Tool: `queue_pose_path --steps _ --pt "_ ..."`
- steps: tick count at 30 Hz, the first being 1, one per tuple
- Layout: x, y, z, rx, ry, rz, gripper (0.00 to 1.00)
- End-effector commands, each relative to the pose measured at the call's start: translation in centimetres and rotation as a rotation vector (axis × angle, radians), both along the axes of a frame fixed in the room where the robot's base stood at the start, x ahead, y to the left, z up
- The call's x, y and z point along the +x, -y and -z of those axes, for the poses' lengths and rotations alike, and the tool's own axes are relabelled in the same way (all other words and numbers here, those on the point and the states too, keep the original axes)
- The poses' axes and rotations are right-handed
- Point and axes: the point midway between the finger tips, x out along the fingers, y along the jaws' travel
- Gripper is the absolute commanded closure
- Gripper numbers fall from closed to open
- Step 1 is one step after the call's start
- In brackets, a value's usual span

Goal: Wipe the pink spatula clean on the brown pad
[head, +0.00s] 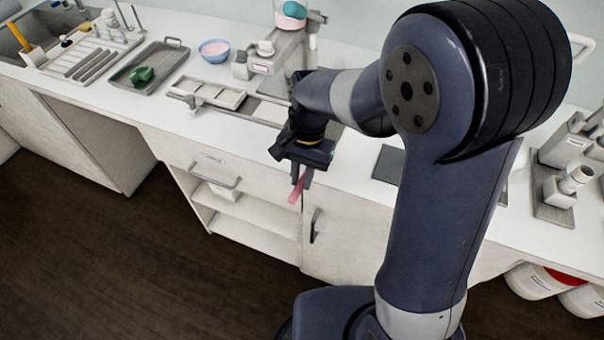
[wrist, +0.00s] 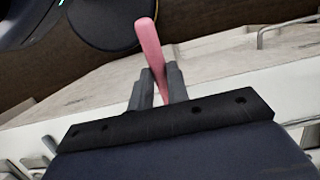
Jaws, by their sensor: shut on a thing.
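My gripper (head: 302,172) is shut on the pink spatula (head: 297,190) and holds it in front of the counter's front edge, above the cabinet fronts. In the wrist view the spatula (wrist: 150,45) stands out from between the two grey fingers (wrist: 159,85), its free end toward the top of the picture. Whether anything clings to the spatula is too small to tell. I cannot make out a brown pad in either view; my arm covers part of the counter.
The white counter (head: 345,205) carries a grey tray (head: 130,77) with a green thing, a blue bowl (head: 214,50), a grey machine (head: 270,52) and a dark grey mat (head: 388,163). The floor (head: 120,250) at left is clear.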

Motion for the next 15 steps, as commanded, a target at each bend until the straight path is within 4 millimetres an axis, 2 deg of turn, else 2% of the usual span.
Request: queue_pose_path --steps 8,15 --pt "1.12 0.43 0.05 -0.001 -0.001 0.0 1.0" --pt "0.69 0.28 0.04 0.0 -0.001 -0.001 1.0"
